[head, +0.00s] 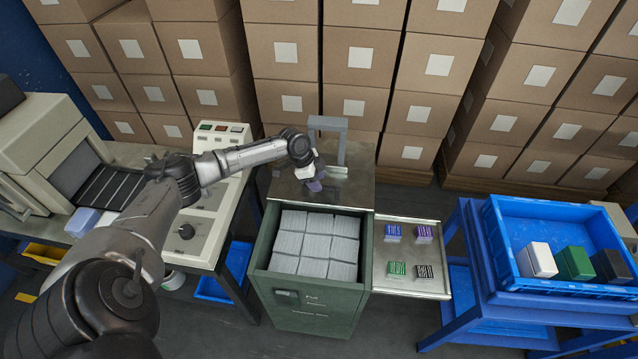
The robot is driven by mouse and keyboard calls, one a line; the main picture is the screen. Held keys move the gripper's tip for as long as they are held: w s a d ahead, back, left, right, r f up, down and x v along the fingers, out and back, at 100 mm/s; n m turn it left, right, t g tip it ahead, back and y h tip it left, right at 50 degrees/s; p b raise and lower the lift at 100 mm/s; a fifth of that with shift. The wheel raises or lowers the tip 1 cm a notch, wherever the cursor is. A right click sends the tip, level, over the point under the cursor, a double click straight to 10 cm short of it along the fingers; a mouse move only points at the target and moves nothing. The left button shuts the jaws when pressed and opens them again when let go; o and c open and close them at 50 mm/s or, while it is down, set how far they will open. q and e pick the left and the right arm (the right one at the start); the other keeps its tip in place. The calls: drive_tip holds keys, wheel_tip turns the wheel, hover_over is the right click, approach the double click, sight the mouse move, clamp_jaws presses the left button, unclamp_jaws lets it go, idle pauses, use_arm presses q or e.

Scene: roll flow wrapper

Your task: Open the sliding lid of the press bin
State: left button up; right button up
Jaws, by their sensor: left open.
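The press bin (310,312) is a green cabinet in the middle of the head view, with lettering and a small latch-like handle on its front. The front part of its top is uncovered, and several stacks of white sheets or cards (316,242) show inside. A flat grey metal plate (352,198), which looks like the sliding lid, covers the back part. A grey upright frame (329,123) rises behind it. My left gripper (315,184) is open, pointing down over the plate near its middle. I cannot tell whether its fingers touch the plate. My right gripper is out of view.
A side shelf (413,222) right of the bin carries blue, purple, green and black small blocks. A blue tray (508,253) with white, green and black boxes stands further right. A machine bench (207,235) is at left. Stacked cartons (360,57) close off the back.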

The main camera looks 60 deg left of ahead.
use_arm(q)
drive_tip(key=p+v, duration=0.1)
drive_tip(key=v, duration=1)
drive_tip(key=shift+r, duration=0.2)
